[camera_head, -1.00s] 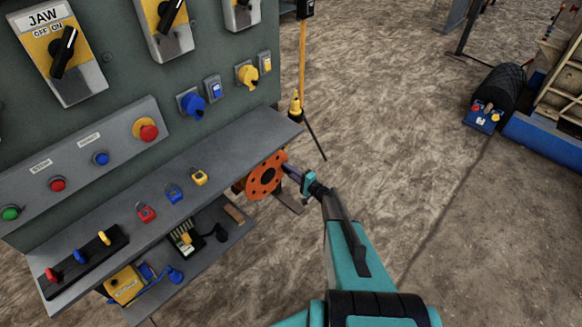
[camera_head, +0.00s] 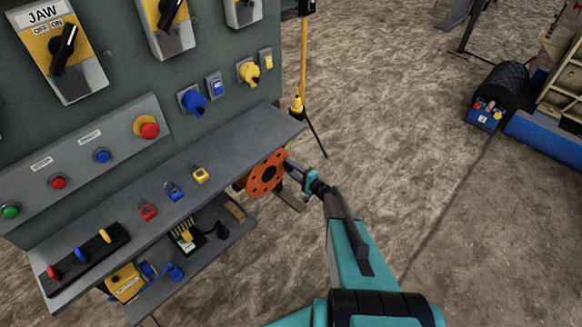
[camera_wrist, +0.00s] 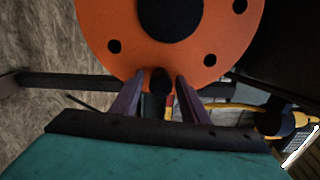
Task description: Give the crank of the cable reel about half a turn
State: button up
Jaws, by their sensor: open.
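The cable reel (camera_head: 266,172) has an orange disc face with small holes and a dark hub, and stands below the right end of the panel's shelf. In the wrist view its orange disc (camera_wrist: 112,22) fills the upper middle. A dark, round-ended crank handle (camera_wrist: 160,82) shows at the disc's lower edge. My gripper (camera_wrist: 158,92) is open, with one finger on each side of the handle and gaps visible between. In the head view my gripper (camera_head: 292,168) reaches the disc's right side, and the handle is hard to make out there.
The grey shelf (camera_head: 258,136) overhangs the reel, with padlocks on it. A lower shelf (camera_head: 218,248) holds a yellow box and other gear. A yellow post (camera_head: 302,60) stands behind. Open dirt floor (camera_head: 400,130) lies to the right.

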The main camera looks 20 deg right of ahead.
jog(key=b+v, duration=0.2)
jog(key=v, duration=1.1)
jog(key=shift+s, duration=0.2)
jog(key=shift+w, duration=0.1)
jog(key=s+a+f+n+g+h, duration=0.3)
jog(key=s+a+f+g+h, duration=0.15)
jog(key=f+g+h, duration=0.45)
jog(key=s+a+f+n+g+h, duration=0.15)
jog(key=s+a+n+g, duration=0.35)
jog(key=s, duration=0.9)
jog(key=s+a+r+n+g+y, duration=0.1)
jog(key=s+a+r+n+g, duration=0.2)
jog(key=s+a, duration=0.4)
jog(key=s+a+r+n+g+y, duration=0.2)
jog(key=s+a, duration=0.6)
jog(key=s, duration=0.8)
jog(key=r+n+g, duration=0.1)
jog(key=g, duration=0.1)
jog(key=shift+a+r+g, duration=0.2)
jog(key=shift+g, duration=0.2)
